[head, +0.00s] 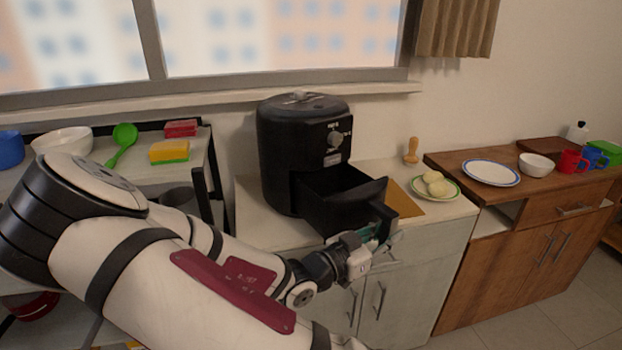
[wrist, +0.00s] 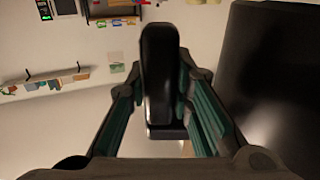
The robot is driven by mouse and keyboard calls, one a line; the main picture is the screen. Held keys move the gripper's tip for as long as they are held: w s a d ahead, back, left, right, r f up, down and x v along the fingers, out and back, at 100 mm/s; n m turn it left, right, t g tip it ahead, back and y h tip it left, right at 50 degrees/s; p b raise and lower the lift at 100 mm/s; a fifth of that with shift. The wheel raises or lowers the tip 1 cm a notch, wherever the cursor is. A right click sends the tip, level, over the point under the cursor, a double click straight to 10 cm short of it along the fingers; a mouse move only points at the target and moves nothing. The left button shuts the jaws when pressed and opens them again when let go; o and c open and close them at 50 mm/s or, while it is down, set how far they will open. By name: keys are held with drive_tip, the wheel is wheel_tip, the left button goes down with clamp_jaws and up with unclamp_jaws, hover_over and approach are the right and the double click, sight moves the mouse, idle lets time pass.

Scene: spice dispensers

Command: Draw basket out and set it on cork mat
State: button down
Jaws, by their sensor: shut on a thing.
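The black air fryer (head: 285,150) stands on the light counter under the window. Its black basket (head: 340,215) is drawn well out at the front, with its open top showing; whether its rear end is still inside the fryer I cannot tell. My gripper (head: 372,248) is at the front of the basket and shut on its handle. In the wrist view the dark handle (wrist: 160,75) stands between my two green-padded fingers. The cork mat (head: 406,203) is a tan sheet on the counter just right of the basket, partly hidden by it.
A plate with pale round food (head: 436,188) and a wooden pestle-like item (head: 411,152) sit near the mat. A wooden cabinet (head: 520,200) with dishes stands to the right. A shelf with a sponge (head: 169,152) is at left.

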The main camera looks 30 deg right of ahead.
drive_tip(key=shift+s+d+p, duration=0.1)
drive_tip(key=shift+s+p, duration=0.3)
drive_tip(key=shift+s, duration=0.75)
drive_tip(key=shift+s+d+p, duration=0.15)
drive_tip(key=shift+s+p, duration=0.65)
drive_tip(key=shift+s, duration=1.2)
drive_tip(key=shift+r, duration=0.15)
